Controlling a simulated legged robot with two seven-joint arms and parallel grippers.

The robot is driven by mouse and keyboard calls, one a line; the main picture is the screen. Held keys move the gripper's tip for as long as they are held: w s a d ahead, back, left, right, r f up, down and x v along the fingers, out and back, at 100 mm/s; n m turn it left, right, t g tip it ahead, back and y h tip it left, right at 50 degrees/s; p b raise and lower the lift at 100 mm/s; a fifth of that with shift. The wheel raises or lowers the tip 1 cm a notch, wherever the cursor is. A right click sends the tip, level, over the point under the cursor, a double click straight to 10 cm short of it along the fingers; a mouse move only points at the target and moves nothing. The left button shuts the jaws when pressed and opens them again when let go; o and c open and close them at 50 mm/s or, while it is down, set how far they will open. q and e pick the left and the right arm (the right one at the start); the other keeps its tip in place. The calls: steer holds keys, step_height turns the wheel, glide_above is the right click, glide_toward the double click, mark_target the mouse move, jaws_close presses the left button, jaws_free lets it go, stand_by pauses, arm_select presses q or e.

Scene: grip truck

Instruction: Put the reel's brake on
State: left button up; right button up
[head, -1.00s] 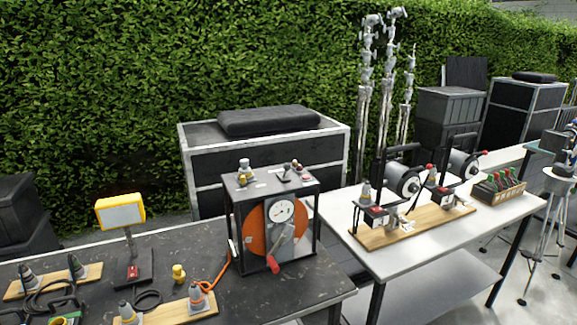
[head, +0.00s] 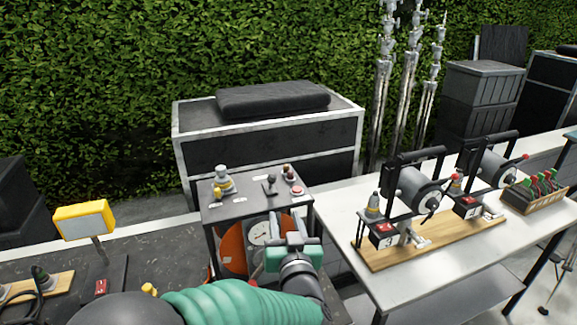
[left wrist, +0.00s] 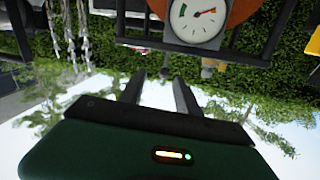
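The reel (head: 232,250) is an orange disc in a dark box frame (head: 209,228), with a round white gauge (head: 262,232) on its front. The frame's top panel (head: 245,207) carries a short black-knobbed lever (head: 270,184), a red button (head: 297,190) and a grey-and-yellow fitting (head: 222,184). I cannot tell which control is the brake. My left gripper (head: 287,228) is in front of the box, below the panel's front edge, and hides part of the reel and its crank. In the left wrist view its two fingers (left wrist: 160,90) are apart and empty, and the gauge (left wrist: 197,18) shows upside down. My right gripper is out of view.
A white table (head: 345,195) on the right holds two small winches (head: 418,185) on a wooden board and a crate of green-and-red items (head: 535,190). A large black case (head: 265,145) stands behind.

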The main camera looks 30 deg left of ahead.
arm_select(q)
steer(key=s+r, duration=0.2)
steer(key=p, duration=0.1)
glide_toward(272, 183)
steer(key=shift+y, duration=0.3)
steer(key=w+a, duration=0.2)
steer(key=w, duration=0.1)
steer(key=w+a+f, duration=0.1)
steer(key=shift+w+f, duration=0.1)
steer(key=shift+w, duration=0.25)
steer(key=x, duration=0.2)
steer(key=p+x, duration=0.1)
steer(key=x, duration=0.2)
steer(key=shift+a, duration=0.7)
steer(key=shift+w, duration=0.15)
steer(key=shift+w+d, duration=0.3)
steer(key=shift+w, duration=0.05)
steer(key=shift+c, duration=1.5)
steer(key=shift+s+a, duration=0.2)
steer(key=shift+a, duration=0.05)
jaws_close()
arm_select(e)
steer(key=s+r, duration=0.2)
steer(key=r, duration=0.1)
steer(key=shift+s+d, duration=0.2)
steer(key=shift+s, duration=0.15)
arm_select(q)
steer(key=shift+d, duration=0.1)
